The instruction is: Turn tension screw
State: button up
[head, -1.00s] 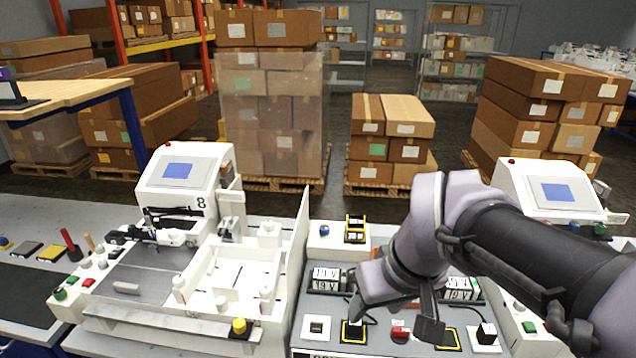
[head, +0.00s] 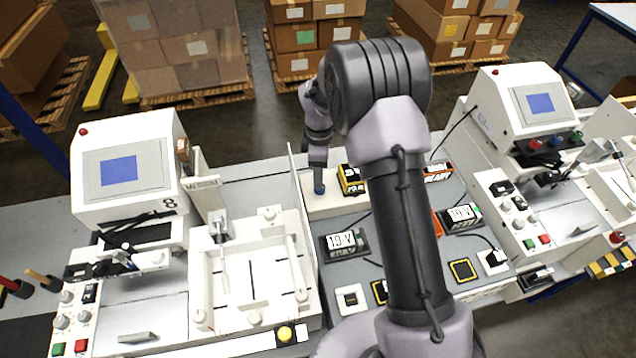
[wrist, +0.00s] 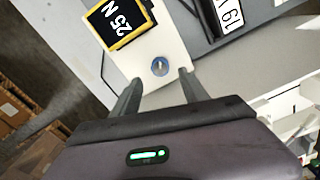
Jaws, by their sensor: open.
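A small blue knob, which looks like the tension screw (head: 319,189), stands on a white block (head: 330,207) at the back of the middle station. It also shows in the wrist view (wrist: 159,67), seen from above. A yellow-and-black display (wrist: 117,20) beside it reads "25 N" in the wrist view. My gripper (head: 319,176) is directly above the knob in the head view. In the wrist view, my two fingers (wrist: 158,80) are apart, one on each side of the knob and slightly nearer the camera. I cannot tell whether they touch it.
Voltage displays (head: 343,243) and yellow-edged pads (head: 463,270) sit on the grey panel. A "READY" sign (head: 437,172) stands right of the yellow display. A machine marked 8 (head: 125,165) is left, beyond a thin upright divider (head: 299,190); another machine (head: 528,110) is right.

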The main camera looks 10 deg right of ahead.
notch_tip(320, 180, down, 5)
jog(key=shift+s+f, duration=0.1)
jog(key=shift+f, duration=0.45)
jog(key=shift+c, duration=0.4)
grip_shut()
